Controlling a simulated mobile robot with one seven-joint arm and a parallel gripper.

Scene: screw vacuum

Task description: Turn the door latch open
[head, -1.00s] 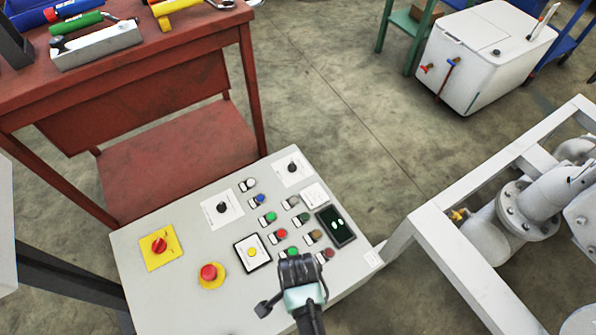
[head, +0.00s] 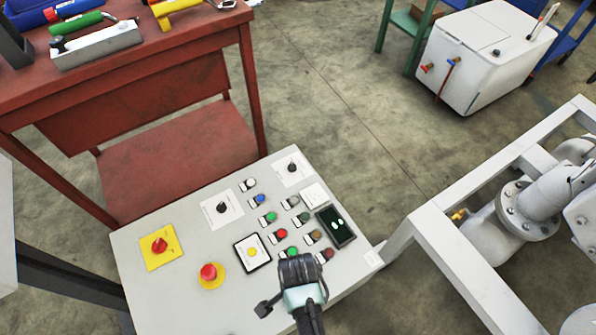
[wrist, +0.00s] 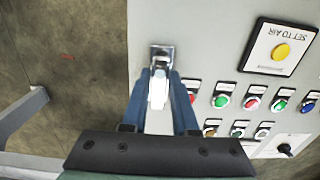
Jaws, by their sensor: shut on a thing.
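The door latch (wrist: 161,57) is a small silver metal piece on the grey cabinet face, near its edge. In the wrist view its handle points down between the two blue fingers of my gripper (wrist: 160,88). The fingers are shut on the handle, one on each side. In the head view my arm's dark wrist (head: 301,275) shows over the front right of the control panel (head: 180,290). The latch and my fingertips are hidden there, below the panel edge or behind the wrist.
The panel carries several coloured buttons, a red emergency stop (head: 209,272) and a red rotary switch (head: 159,246). A red workbench (head: 175,100) stands at the left. A white pipe frame (head: 460,262) stands close at the right. Open floor (head: 330,110) lies behind the panel.

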